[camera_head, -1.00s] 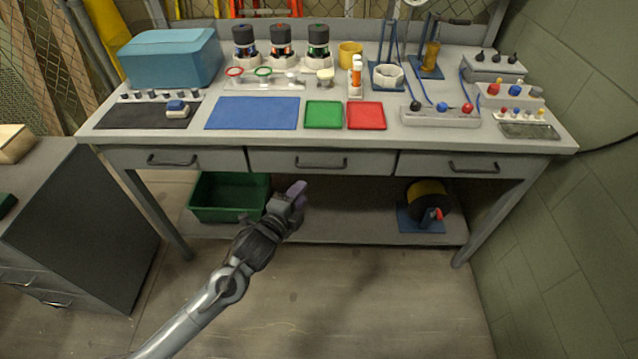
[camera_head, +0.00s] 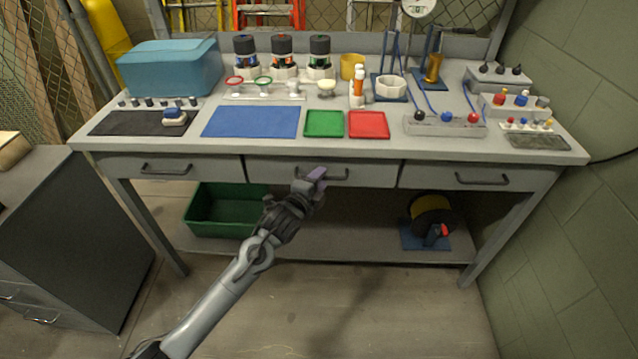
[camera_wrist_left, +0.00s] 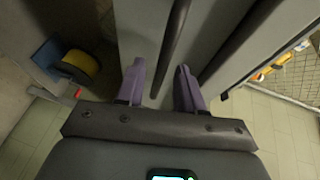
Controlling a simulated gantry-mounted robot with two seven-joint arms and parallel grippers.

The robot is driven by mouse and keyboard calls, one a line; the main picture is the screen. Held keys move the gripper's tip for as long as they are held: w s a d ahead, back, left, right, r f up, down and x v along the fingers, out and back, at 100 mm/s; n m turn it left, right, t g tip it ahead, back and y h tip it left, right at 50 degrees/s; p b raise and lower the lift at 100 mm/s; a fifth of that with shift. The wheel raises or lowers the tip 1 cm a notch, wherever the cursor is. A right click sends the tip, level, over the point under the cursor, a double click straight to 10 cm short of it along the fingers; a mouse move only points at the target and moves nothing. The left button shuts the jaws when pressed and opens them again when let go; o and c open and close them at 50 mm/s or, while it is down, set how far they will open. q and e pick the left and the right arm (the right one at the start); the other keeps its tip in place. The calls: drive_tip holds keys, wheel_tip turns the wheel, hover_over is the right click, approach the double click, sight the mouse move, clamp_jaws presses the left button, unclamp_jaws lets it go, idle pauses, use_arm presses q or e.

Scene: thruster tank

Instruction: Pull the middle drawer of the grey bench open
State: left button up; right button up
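The grey bench's middle drawer (camera_head: 370,175) is shut, flush with the drawers on each side. Its dark bar handle (camera_head: 338,175) is partly hidden behind my left gripper (camera_head: 316,178). The gripper has purple fingers and is at the left part of the handle. In the left wrist view, the two fingers of the left gripper (camera_wrist_left: 160,85) are apart, with the dark handle bar (camera_wrist_left: 174,40) running between them. I see gaps on both sides of the bar, so the fingers do not appear closed on it. My right gripper is not in view.
The left drawer (camera_head: 215,168) and right drawer (camera_head: 420,176) are shut. A green bin (camera_head: 215,215) and a yellow-black reel (camera_head: 430,215) sit on the lower shelf. A grey cabinet (camera_head: 80,240) stands at the left. The floor before the bench is clear.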

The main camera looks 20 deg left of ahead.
use_arm(q)
drive_tip(key=shift+w, duration=0.1)
drive_tip(key=shift+c, duration=0.4)
clamp_jaws()
